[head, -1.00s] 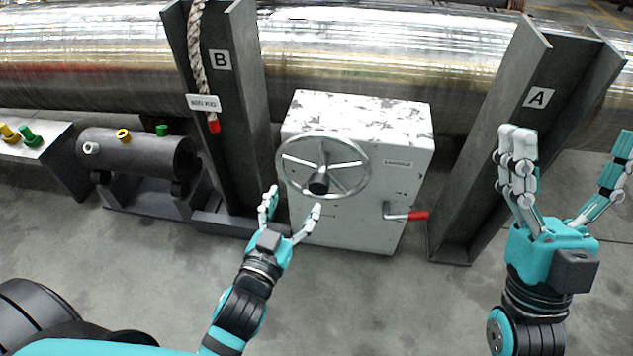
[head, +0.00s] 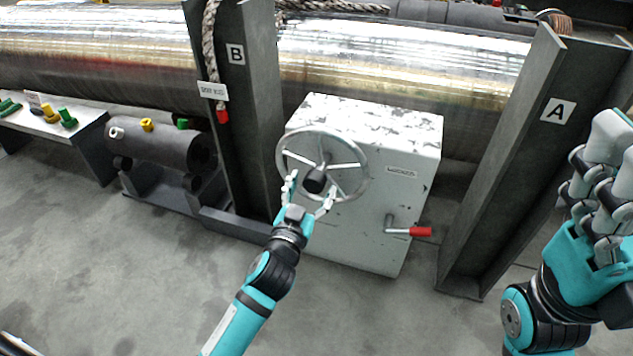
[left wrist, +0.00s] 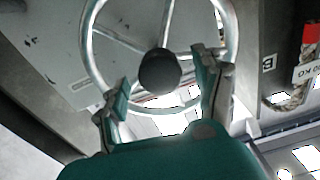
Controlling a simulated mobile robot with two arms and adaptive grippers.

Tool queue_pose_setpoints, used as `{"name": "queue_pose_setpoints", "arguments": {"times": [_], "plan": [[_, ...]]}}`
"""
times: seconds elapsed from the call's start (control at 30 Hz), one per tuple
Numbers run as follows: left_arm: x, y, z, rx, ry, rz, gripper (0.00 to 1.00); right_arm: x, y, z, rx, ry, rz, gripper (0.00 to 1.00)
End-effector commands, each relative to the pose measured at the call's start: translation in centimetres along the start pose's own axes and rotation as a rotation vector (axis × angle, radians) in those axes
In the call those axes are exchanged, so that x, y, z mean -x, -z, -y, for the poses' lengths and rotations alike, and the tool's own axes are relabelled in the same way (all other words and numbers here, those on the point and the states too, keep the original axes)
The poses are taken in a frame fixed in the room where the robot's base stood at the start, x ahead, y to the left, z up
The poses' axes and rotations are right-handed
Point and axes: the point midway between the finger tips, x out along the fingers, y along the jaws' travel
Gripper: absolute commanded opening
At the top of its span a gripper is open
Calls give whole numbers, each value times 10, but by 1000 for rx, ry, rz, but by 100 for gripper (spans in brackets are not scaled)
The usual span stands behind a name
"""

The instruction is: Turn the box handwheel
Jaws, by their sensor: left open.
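The handwheel (head: 352,160) is a grey metal ring with spokes and a dark hub knob (head: 314,181), on the front of a worn white box (head: 400,165). My left gripper (head: 309,186) is open at the wheel's lower side, its fingers either side of the knob in the head view. In the left wrist view the knob (left wrist: 160,71) shows just beyond and between the spread fingers (left wrist: 160,95), with the wheel ring (left wrist: 88,50) around it. I cannot tell whether a finger touches the rim. My right gripper (head: 604,185) is at the right edge, partly cut off.
A red-handled crank (head: 420,231) sticks out of the box front. Dark steel posts marked B (head: 250,120) and A (head: 510,160) flank the box. A rope (head: 210,50) hangs on post B. A dark cylinder (head: 165,148) stands at left. The floor in front is clear.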

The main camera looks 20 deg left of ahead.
Motion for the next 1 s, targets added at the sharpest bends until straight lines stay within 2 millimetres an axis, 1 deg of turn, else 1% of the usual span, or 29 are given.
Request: {"name": "queue_pose_setpoints", "arguments": {"times": [0.03, 0.1, 0.23, 0.4, 0.6, 0.63, 1.0], "plan": [[-10, -1, 0, -3, -1, -4, 68, 1, 1, 1, 1, 3, -10, 90], [-20, -2, 0, -1, 0, -2, 68, -1, 2, 1, 3, 7, -18, 90], [-33, -1, 0, 0, 0, -1, 68, -4, 3, 2, 4, 12, -31, 90], [-39, 0, 0, 0, 0, 1, 68, -6, 4, 2, 5, 14, -34, 90], [-39, 0, 0, 0, 0, 1, 68, -6, 3, 2, 5, 14, -34, 90], [-39, 0, 0, 0, 0, 1, 67, -6, 3, 2, 5, 14, -34, 90], [-39, 0, 0, 0, 0, 1, 19, -6, 3, 2, 4, 14, -34, 90]]}}
